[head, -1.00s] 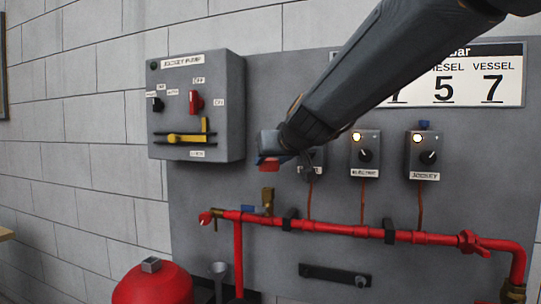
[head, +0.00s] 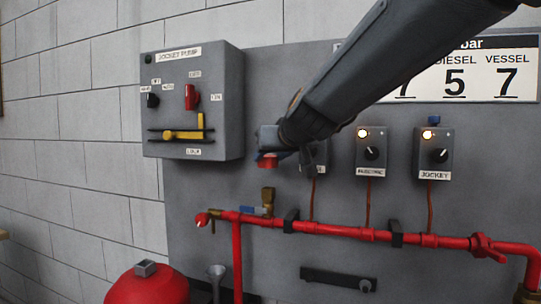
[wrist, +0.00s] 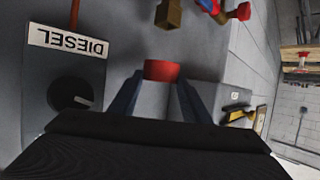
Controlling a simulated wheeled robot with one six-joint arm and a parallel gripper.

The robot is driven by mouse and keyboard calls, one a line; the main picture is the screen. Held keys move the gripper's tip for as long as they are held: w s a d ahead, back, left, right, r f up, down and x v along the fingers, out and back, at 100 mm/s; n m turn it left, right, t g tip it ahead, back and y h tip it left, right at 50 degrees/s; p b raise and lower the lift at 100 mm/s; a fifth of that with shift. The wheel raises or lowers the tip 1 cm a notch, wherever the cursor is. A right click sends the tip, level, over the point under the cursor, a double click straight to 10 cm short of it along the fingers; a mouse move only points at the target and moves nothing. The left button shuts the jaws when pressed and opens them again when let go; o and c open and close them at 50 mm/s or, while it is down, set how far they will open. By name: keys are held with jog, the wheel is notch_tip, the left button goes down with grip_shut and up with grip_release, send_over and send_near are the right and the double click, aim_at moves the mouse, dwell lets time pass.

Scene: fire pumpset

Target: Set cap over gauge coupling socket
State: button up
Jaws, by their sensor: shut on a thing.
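A red cap (head: 267,161) is held between the fingertips of my gripper (head: 272,155). In the wrist view the cap (wrist: 161,70) sits between the two fingers (wrist: 160,95). The brass gauge coupling socket (head: 268,194) stands up from the left part of the red pipe, beside a blue lever. In the head view the cap is above the socket, with a clear gap between them. The socket also shows at the top of the wrist view (wrist: 168,14), apart from the cap. The cap's underside is hidden.
The jockey pump box (head: 193,101) is to the left of my gripper. The diesel box (wrist: 75,75) is close on its other side, partly hidden by my arm in the head view. The red pipe (head: 350,231) runs along the panel below. A red vessel (head: 150,286) stands lower left.

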jog(key=shift+f+b, duration=1.95)
jog(key=shift+f, duration=0.3)
jog(key=shift+f+b, duration=1.85)
jog(key=shift+f, duration=0.1)
dwell(0.6)
jog(key=o, duration=1.2)
jog(key=p, duration=0.3)
send_near(267, 188)
jog(key=s, duration=0.2)
jog(key=shift+w+d+r, duration=0.15)
jog(key=shift+w+r, duration=0.05)
jog(key=shift+r, duration=0.1)
